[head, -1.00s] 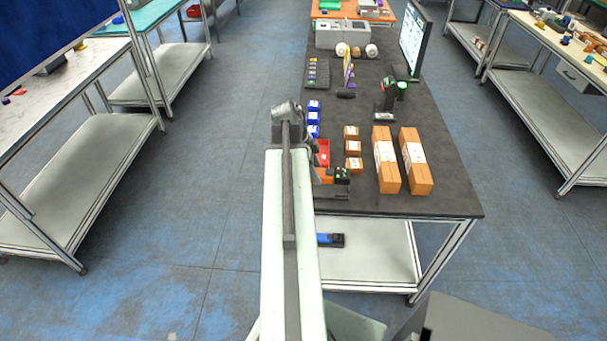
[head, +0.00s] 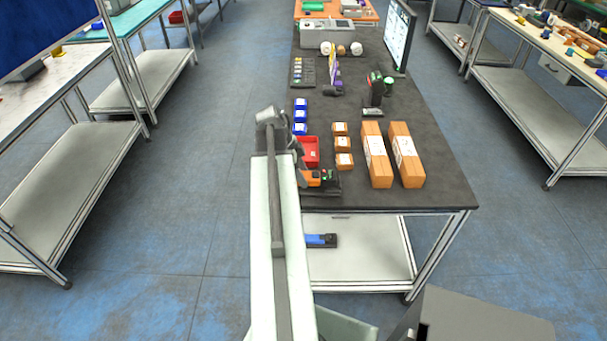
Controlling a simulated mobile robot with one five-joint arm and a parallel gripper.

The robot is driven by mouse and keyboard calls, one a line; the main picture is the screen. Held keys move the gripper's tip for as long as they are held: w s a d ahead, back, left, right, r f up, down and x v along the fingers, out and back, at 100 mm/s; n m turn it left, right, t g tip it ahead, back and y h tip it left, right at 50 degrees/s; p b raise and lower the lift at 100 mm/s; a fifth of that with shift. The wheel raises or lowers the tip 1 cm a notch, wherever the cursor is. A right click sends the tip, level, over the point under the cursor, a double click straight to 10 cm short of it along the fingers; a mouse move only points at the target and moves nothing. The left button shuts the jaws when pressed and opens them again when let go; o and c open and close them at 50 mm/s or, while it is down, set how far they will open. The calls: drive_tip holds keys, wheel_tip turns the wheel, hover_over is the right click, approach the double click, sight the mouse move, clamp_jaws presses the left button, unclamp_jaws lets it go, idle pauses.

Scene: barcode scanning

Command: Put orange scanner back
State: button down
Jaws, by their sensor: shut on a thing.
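The orange scanner (head: 313,179) is at the near left corner of the dark table, just right of my arm. A dark part with a green light shows at its right end. A flat dark holder (head: 326,190) lies at the same spot; I cannot tell whether the scanner rests in it or is just above it. My gripper (head: 304,176) is at the scanner's left end and shut on it. My arm partly hides the fingers.
A red tray (head: 309,151) and blue bins (head: 300,116) lie behind the scanner. Small boxes (head: 343,145) and two long boxes (head: 377,155) stand to the right. A dark scanner on a stand (head: 376,92) is farther back. A blue device (head: 320,240) lies on the lower shelf.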

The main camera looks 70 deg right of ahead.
drive_tip(key=shift+f, duration=0.3)
drive_tip(key=c, duration=0.7)
unclamp_jaws()
drive_tip(key=shift+r, duration=0.15)
drive_tip(key=shift+r+p, duration=0.35)
drive_tip(key=p+v, duration=1.1)
drive_tip(key=v, duration=0.1)
drive_tip(key=shift+r, duration=0.15)
